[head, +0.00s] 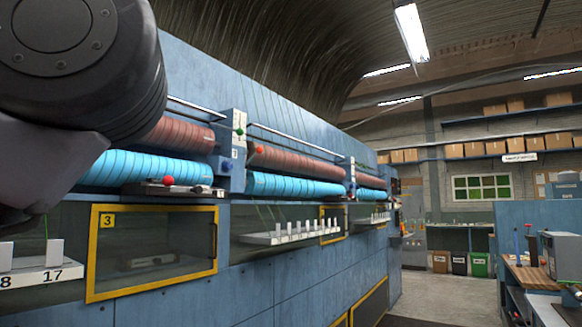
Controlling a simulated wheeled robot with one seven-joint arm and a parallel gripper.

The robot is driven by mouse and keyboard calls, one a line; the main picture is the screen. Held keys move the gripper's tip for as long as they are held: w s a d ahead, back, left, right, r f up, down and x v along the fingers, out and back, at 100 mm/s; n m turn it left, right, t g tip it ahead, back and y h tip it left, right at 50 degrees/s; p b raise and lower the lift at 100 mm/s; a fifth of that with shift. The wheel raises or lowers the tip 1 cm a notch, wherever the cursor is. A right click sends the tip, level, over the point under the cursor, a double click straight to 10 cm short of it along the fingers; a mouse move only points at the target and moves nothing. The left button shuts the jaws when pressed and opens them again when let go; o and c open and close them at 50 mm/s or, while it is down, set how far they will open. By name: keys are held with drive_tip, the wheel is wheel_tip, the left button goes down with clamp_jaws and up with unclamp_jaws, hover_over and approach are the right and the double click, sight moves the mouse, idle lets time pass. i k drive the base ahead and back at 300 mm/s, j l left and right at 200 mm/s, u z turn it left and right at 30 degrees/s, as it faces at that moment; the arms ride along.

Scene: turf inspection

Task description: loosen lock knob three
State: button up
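A panel marked 3 (107,221) with a yellow frame and a dark clear pane sits low on the blue machine at the left. A red ball knob (168,181) stands on a dark bar above this panel, in front of the light-blue roller. I cannot tell which knob is lock knob three. My arm covers the upper left and hides part of the machine. My gripper is not in view.
The blue machine (300,285) runs away along the left, with red and light-blue rollers. White numbered blocks (53,250) stand at the far left. A bench (535,278) stands at the right. An open aisle lies between machine and bench.

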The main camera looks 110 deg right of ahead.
sight(227, 166)
drive_tip(key=z, duration=0.45)
drive_tip(key=k+l+z, duration=0.1)
drive_tip(key=z, duration=0.85)
drive_tip(key=l+z, duration=0.15)
drive_tip(key=z, duration=0.35)
drive_tip(key=l+z, duration=0.15)
drive_tip(key=z, duration=0.3)
drive_tip(key=l+z, duration=0.1)
drive_tip(key=z, duration=0.35)
drive_tip(key=l+z, duration=0.1)
drive_tip(key=z, duration=0.4)
